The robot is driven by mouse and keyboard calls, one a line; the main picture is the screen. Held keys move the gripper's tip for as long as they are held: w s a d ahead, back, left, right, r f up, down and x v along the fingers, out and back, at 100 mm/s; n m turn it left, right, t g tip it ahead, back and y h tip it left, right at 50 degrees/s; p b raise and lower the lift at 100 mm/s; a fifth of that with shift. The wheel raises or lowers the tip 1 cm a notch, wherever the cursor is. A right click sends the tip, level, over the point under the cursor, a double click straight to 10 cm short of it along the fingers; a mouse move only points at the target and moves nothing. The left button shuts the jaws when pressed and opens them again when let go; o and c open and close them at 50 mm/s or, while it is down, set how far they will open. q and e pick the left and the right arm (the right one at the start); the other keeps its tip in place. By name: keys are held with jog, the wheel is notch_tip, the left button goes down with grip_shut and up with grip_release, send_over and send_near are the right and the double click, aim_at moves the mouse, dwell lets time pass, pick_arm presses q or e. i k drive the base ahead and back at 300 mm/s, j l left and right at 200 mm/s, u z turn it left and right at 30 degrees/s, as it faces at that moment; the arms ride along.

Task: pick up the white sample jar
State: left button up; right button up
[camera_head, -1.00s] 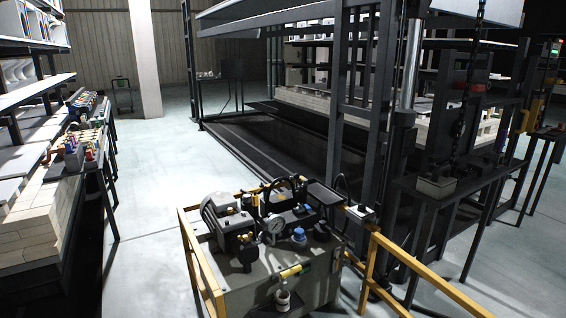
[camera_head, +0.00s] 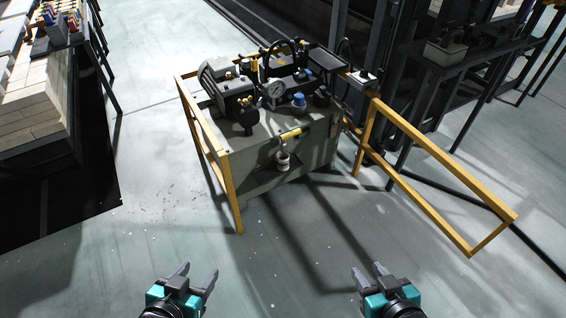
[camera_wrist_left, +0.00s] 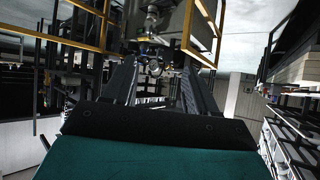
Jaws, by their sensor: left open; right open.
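A small white jar (camera_head: 282,160) shows in the head view at the front face of the grey hydraulic unit (camera_head: 258,180), just below a yellow-handled valve (camera_head: 290,135). It looks upright; what holds it there is too small to tell. My left gripper (camera_head: 197,272) is open and empty, low in the picture, left of and nearer than the jar. My right gripper (camera_head: 368,268) is open and empty, low and to the right of it. Neither touches anything. In the left wrist view the open fingers (camera_wrist_left: 157,68) point toward the unit; I cannot make the jar out surely there.
Yellow guard rails (camera_head: 228,190) stand at the unit's left side, and another yellow rail frame (camera_head: 440,160) runs out to the right. A loaded rack (camera_head: 45,120) stands at the far left. The floor in front of the unit is clear.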

aim_at(283, 161)
jog(key=i+l+u, duration=0.65)
jog(key=i+u, duration=0.2)
jog(key=i, duration=0.85)
